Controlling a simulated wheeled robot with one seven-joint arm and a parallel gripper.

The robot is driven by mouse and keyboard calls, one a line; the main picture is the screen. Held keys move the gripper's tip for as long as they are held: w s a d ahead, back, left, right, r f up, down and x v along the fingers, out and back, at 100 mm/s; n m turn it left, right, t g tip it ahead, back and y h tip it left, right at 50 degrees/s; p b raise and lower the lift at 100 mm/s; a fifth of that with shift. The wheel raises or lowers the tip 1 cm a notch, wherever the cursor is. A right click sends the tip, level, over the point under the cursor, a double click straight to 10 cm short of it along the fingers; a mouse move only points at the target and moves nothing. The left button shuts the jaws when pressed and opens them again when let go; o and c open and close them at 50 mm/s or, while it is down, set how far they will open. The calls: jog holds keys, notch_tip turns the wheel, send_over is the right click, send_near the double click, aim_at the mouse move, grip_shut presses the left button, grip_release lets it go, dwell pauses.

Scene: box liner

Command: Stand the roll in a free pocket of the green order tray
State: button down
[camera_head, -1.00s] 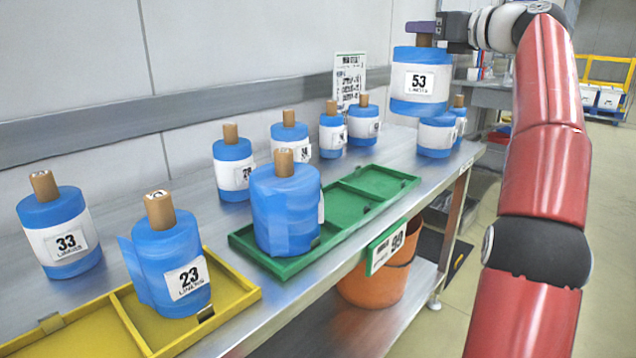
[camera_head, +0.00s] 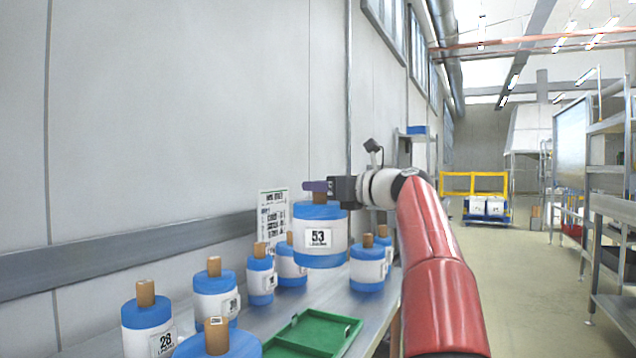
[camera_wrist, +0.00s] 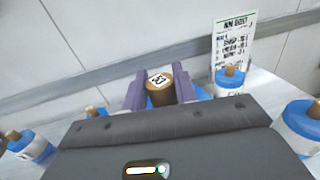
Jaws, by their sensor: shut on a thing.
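My gripper (camera_head: 322,186) is shut on the brown core of the blue roll labelled 53 (camera_head: 320,248). The roll hangs upright above the bench, clear of it. In the wrist view the purple fingers of my gripper (camera_wrist: 160,90) stand on both sides of the core of the roll (camera_wrist: 158,80). The green order tray (camera_head: 350,328) lies below and in front of the held roll at the bottom of the head view. Its visible far pocket is empty. A blue roll (camera_head: 217,345) at the bottom edge hides the tray's nearer part.
The aisle on the right (camera_head: 530,290) is open.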

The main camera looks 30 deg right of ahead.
aim_at(321, 264)
notch_tip(321, 264, down, 17)
jog(key=b, duration=0.3)
jog(key=shift+r, duration=0.1)
jog(key=c, duration=1.1)
grip_release()
jog(key=b+v, duration=0.1)
jog(key=v, duration=1.1)
jog(key=shift+f, duration=0.2)
